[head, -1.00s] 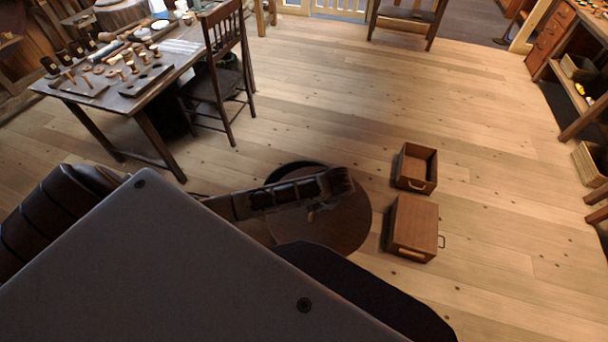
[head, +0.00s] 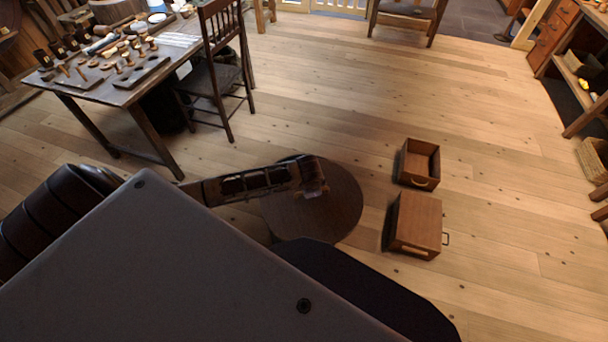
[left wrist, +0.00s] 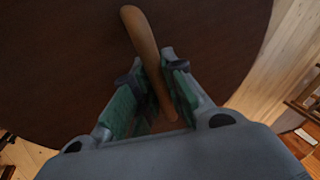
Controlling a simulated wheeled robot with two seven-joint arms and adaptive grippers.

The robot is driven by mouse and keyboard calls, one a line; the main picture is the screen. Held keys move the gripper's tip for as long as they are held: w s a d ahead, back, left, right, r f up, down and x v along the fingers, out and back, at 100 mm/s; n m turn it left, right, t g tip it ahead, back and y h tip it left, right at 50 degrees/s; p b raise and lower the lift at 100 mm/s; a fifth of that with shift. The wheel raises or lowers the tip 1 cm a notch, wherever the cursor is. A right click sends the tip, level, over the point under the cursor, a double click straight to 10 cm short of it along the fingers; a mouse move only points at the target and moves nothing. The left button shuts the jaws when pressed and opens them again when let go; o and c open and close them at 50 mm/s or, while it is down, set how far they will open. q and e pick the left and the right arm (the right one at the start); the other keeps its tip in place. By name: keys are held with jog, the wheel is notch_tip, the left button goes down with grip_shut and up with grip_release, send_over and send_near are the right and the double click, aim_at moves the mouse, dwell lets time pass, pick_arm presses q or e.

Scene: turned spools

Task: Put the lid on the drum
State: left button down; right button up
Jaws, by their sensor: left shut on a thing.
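The lid (head: 340,210) is a dark brown round disc on the floor area in front of me in the head view. In the left wrist view the lid (left wrist: 60,70) fills most of the picture, with a lighter brown bar handle (left wrist: 136,25) across it. My left gripper (head: 318,190) is over the lid. In the left wrist view its green-padded fingers (left wrist: 153,68) are shut on the handle. The drum is hidden beneath the lid and my arm, so I cannot tell how the lid sits on it. My right gripper is not in view.
An open wooden box (head: 420,163) and a closed wooden box (head: 416,224) stand on the floor right of the lid. A table (head: 135,95) with turned spools and a dark chair (head: 215,80) stand at upper left. The middle floor is clear.

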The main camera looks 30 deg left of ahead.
pick_arm(q)
jog(key=a+m+b, duration=0.1)
jog(key=w+a+f+m+h+b, duration=0.1)
jog(key=m, duration=0.1)
jog(key=shift+w, duration=0.3)
jog(key=m, duration=0.1)
jog(key=w+a+m+h+b, duration=0.1)
jog(key=m, duration=0.1)
jog(key=shift+w+a+f, duration=0.1)
jog(key=shift+a+f, duration=0.1)
jog(key=m+b, duration=0.1)
jog(key=w+a+m+b, duration=0.1)
jog(key=w+a+m+h+b, duration=0.1)
jog(key=m, duration=0.1)
jog(key=shift+w+a, duration=0.15)
jog(key=shift+a, duration=0.1)
jog(key=shift+w+a+r+m+g+h+b, duration=0.2)
jog(key=shift+w+a+m+b, duration=0.15)
jog(key=shift+m, duration=0.3)
jog(key=shift+w+a+r+m+g+h+b, duration=0.1)
jog(key=shift+w+a+m+g+h+b, duration=0.2)
jog(key=shift+m, duration=0.35)
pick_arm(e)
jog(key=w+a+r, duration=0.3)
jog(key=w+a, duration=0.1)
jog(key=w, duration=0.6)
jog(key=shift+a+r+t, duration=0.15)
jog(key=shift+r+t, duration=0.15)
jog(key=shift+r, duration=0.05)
